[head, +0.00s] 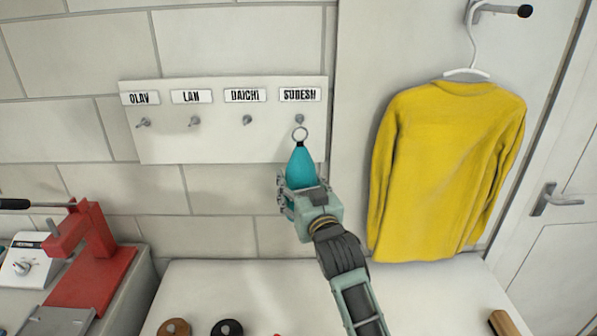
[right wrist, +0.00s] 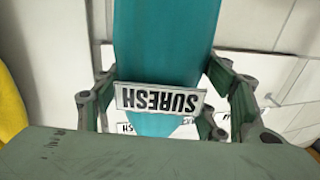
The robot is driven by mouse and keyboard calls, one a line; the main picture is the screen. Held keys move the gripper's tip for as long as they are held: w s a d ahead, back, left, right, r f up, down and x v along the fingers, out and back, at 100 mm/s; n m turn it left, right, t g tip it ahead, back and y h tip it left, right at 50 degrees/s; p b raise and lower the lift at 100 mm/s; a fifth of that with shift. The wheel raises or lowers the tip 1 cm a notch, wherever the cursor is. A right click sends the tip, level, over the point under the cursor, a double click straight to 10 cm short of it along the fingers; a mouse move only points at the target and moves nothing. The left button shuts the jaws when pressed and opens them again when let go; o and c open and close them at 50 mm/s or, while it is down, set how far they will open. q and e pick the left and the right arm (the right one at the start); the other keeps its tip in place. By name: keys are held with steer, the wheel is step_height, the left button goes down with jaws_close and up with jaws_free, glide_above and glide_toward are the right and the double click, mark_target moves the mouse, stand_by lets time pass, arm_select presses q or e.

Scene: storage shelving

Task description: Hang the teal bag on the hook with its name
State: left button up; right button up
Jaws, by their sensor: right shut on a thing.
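The teal bag (head: 301,163) has a ring (head: 300,134) at its top and is upright. My right gripper (head: 296,192) is shut on its lower part. The name board (head: 165,140) has hooks under labels OLAV, LAN, DAICHI and one at the right (head: 299,95) that looks like SUDESH or SURESH. The ring shows just below that rightmost hook (head: 299,118); I cannot tell whether they touch. My left gripper is out of view.
A yellow sweater (head: 447,165) hangs on a hanger to the right of the board, beside a door (head: 555,235). Below is a pale worktop (head: 220,285) with rolls of tape. A red press (head: 95,260) stands at the left. The other hooks are empty.

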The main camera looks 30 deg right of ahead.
steer(key=shift+w+d+r+b, duration=0.15)
steer(key=shift+w+d+b, duration=0.05)
steer(key=shift+w+b, duration=0.1)
steer(key=shift+w+d+f+b, duration=0.1)
steer(key=shift+w+d+b, duration=0.35)
steer(key=shift+w, duration=0.35)
steer(key=shift+w+d+f+b, duration=0.1)
steer(key=shift+w+d+b, duration=0.35)
steer(key=shift+w, duration=0.4)
steer(key=shift+w+d+f+b, duration=0.1)
steer(key=shift+w+d+b, duration=0.2)
steer(key=shift+w+b, duration=0.35)
steer(key=shift+c, duration=0.2)
steer(key=shift+w+d+f+b, duration=0.15)
steer(key=shift+w+d+f, duration=0.1)
steer(key=shift+w, duration=0.4)
steer(key=shift+w+d+f+b, duration=0.15)
steer(key=shift+w+d, duration=0.1)
steer(key=shift+w, duration=0.35)
steer(key=o, duration=1.6)
steer(key=shift+o, duration=0.2)
